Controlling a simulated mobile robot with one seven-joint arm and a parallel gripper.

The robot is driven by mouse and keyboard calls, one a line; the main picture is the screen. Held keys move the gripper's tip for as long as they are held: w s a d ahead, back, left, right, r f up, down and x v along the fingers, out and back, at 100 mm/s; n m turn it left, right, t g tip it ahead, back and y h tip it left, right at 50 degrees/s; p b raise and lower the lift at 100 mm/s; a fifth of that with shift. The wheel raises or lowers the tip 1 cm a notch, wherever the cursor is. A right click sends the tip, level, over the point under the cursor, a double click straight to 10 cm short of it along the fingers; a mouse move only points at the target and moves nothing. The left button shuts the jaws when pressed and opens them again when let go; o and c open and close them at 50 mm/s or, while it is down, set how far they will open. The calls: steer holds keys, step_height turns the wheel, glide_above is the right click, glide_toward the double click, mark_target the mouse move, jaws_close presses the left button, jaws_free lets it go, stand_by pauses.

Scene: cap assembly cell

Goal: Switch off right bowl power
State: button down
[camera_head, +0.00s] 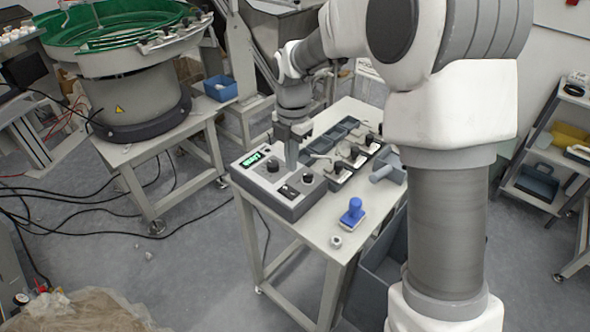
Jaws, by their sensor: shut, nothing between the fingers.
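A grey control box (305,206) sits on the near left part of the table. It has a lit green display (251,159), black knobs and a dark switch panel (289,191); switch positions are too small to tell. I cannot tell whether the tips touch the box. One bowl feeder (137,88) with a green inside stands at the upper left; no label shows whether it is the right bowl.
Blue-handled stamp (352,212) and a small white part (336,241) lie on the table (310,232). Small black-and-white units (350,156) and dark trays (331,138) stand behind the box. A grey bin (377,277) is below. My arm hides the right middle.

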step_height(320, 180, up, 6)
steer(key=shift+p, duration=0.35)
steer(key=shift+r, duration=0.1)
